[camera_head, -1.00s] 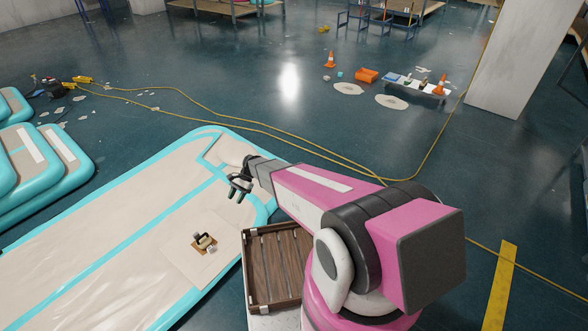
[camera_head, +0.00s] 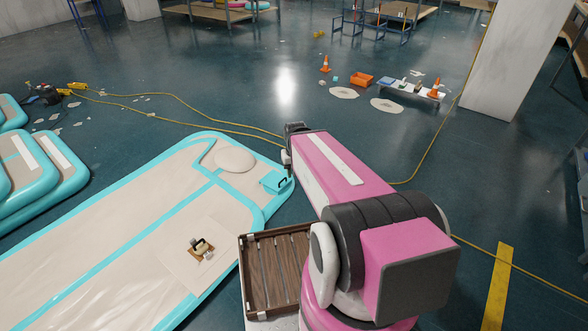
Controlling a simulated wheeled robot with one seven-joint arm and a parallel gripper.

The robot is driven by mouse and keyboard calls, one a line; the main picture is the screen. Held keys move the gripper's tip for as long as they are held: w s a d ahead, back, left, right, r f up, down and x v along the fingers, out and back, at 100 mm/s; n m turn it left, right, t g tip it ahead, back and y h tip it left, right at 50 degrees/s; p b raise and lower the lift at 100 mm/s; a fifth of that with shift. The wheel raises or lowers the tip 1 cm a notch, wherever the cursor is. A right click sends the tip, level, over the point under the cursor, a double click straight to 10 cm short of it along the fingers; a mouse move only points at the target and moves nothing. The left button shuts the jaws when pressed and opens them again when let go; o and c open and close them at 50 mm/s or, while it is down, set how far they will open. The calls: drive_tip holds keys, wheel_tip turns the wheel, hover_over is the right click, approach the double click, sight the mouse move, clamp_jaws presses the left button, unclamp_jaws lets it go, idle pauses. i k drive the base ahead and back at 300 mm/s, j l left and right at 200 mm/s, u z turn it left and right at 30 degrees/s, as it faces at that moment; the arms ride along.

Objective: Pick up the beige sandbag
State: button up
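The beige sandbag (camera_head: 235,160) is a smooth, rounded pale mound. It lies on the far right end of the beige inflatable track (camera_head: 130,235) with turquoise edges. My arm reaches forward, and its dark wrist end (camera_head: 295,130) is to the right of the sandbag in the picture. My gripper's fingers are hidden or too unclear to make out there. The sandbag shows whole, with a visible gap between it and my arm.
A small tool-like object (camera_head: 201,247) lies on a pale sheet on the track. A yellow hose (camera_head: 215,124) crosses the floor. Stacked inflatables (camera_head: 40,185) are at left, a pillar (camera_head: 508,60) at right.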

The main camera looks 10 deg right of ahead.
sight(200, 247)
drive_tip(key=u, duration=1.35)
drive_tip(key=k, duration=1.05)
